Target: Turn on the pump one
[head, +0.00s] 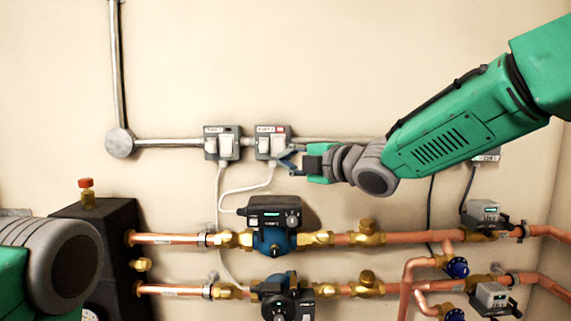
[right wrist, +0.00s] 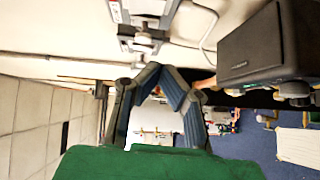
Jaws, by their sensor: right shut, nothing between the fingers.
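Two grey switch boxes are mounted side by side on the wall, the left box (head: 209,146) and the right box (head: 261,146). Each has white switches and a small label too blurred to read surely. My right gripper (head: 288,160) is at the lower right edge of the right box. Contact cannot be told. In the right wrist view its fingertips (right wrist: 155,70) are together and empty, with the boxes above. The upper pump (head: 272,222) and lower pump (head: 288,298) sit on the copper pipes below. My left gripper is out of view.
A conduit (head: 170,142) runs along the wall into the boxes. White cables (head: 219,190) hang from them to the pumps. Copper pipes (head: 345,239) with brass valves and grey meters (head: 484,211) cross below. The wall above the boxes is clear.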

